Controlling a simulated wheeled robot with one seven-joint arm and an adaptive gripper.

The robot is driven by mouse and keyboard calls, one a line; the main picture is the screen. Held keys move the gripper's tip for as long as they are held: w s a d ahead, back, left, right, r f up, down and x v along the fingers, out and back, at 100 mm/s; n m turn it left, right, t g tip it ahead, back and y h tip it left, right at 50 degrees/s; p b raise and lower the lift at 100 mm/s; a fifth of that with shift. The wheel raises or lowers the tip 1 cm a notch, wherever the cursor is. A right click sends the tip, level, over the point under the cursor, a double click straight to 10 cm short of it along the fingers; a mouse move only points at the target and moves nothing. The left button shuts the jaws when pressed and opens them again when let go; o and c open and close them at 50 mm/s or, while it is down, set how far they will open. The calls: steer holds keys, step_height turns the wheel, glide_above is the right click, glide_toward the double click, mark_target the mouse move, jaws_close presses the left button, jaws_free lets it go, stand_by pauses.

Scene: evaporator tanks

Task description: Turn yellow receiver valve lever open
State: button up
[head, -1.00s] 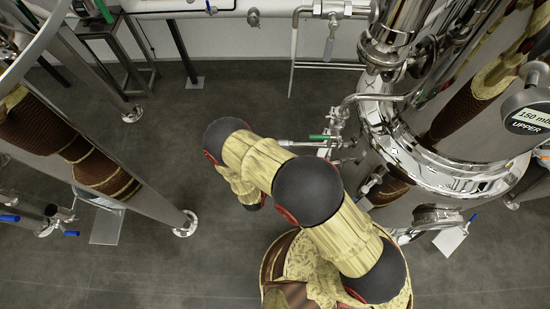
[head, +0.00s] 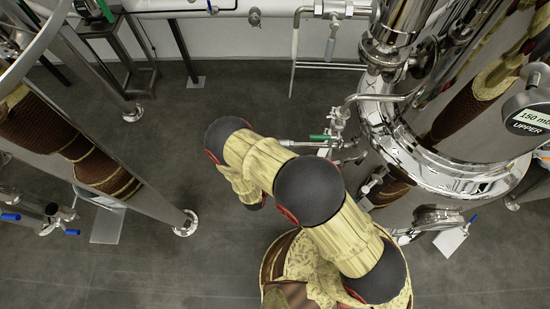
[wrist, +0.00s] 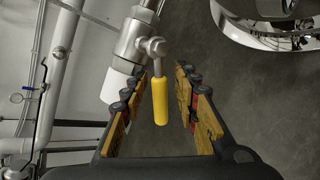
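The yellow lever (wrist: 160,101) shows in the wrist view, hanging down in the picture from a steel valve body (wrist: 135,42). My gripper (wrist: 157,98) is open, with one finger on each side of the lever. Gaps show between the lever and both fingers. A white pipe piece (wrist: 115,86) sits beside the valve, close to the left finger. In the head view my arm hides the gripper, and I cannot make out the yellow lever there.
A large steel tank (head: 450,170) stands right of my arm in the head view. A green-handled valve (head: 322,138) sits beside it. A steel leg (head: 130,165) stands at left. Open floor (head: 165,250) lies between. Pipes (wrist: 55,70) run along the wrist view's left.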

steer(key=shift+s+a, duration=0.1)
steer(key=v, duration=0.7)
steer(key=shift+s+r, duration=0.2)
steer(key=shift+s, duration=0.15)
steer(key=shift+a, duration=0.1)
steer(key=shift+c, duration=0.7)
